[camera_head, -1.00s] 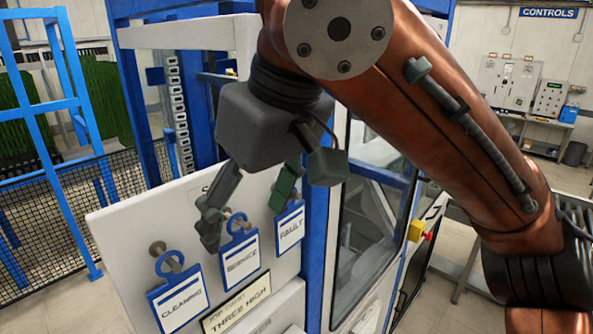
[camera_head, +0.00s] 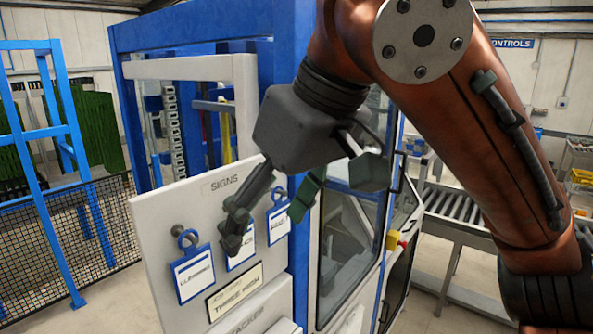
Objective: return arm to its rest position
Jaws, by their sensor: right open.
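My right arm, orange-brown, comes in from the upper right. Its dark grey right gripper (camera_head: 268,222) is open and seems empty, with its fingers spread in front of the white signs board (camera_head: 160,222). Three blue-framed tags hang on the board: the cleaning tag (camera_head: 194,274), the middle tag (camera_head: 240,259), partly hidden by a finger, and the tag at the right (camera_head: 279,225), partly covered by the gripper. I cannot tell the exact gap between the fingers and the tags. My left gripper is out of view.
A blue-framed machine with a glazed door (camera_head: 345,245) stands right behind the board. A yellow and red switch (camera_head: 393,240) sits on its side. A roller conveyor (camera_head: 465,212) lies at the right. A black mesh fence (camera_head: 105,245) stands at the left.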

